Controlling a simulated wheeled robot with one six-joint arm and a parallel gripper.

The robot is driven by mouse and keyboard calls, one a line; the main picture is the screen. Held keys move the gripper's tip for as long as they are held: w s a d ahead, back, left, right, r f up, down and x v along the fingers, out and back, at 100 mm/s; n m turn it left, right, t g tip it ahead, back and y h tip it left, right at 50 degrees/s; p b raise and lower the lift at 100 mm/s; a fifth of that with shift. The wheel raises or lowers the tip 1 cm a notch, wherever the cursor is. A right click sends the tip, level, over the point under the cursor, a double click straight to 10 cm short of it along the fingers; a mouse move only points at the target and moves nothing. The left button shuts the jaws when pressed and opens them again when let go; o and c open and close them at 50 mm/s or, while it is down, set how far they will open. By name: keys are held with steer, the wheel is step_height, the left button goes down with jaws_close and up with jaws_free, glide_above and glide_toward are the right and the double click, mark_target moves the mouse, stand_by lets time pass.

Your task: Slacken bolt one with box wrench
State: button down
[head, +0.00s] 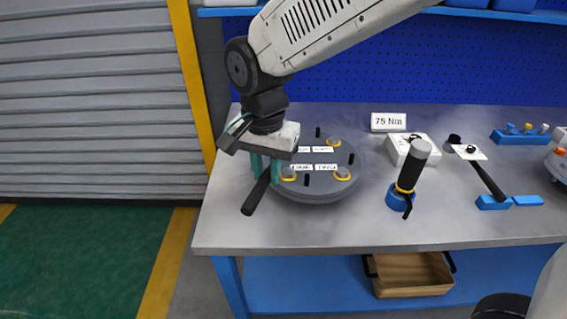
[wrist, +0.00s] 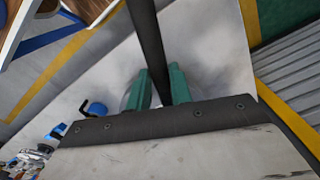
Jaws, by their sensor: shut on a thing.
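My gripper (head: 264,168), with teal fingers, is shut on the dark handle of the box wrench (head: 256,194) at the left edge of the flanged shell. The wrench handle slants down toward the bench front; its other end is hidden by my gripper and the shell. The wrist view shows the dark handle (wrist: 148,40) between the teal fingers (wrist: 158,88). The round grey flanged shell (head: 318,192) lies on the bench. Yellow-ringed bolts show at its front left (head: 288,175), front right (head: 342,173) and back right (head: 334,142). The small labels are too blurred to tell which is bolt one.
Right of the shell stand a white box (head: 398,146), a black-handled tool (head: 411,166) upright in a blue holder, another dark-handled tool (head: 488,180) and a blue rack (head: 520,137). A "75 Nm" sign (head: 388,122) stands behind. The bench's front left corner (head: 222,232) is bare.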

steer(key=shift+s, duration=0.1)
steer(key=shift+f, duration=3.95)
steer(key=shift+d, duration=0.1)
steer(key=d+n, duration=0.9)
steer(key=shift+d+f, duration=0.15)
steer(key=shift+d, duration=0.25)
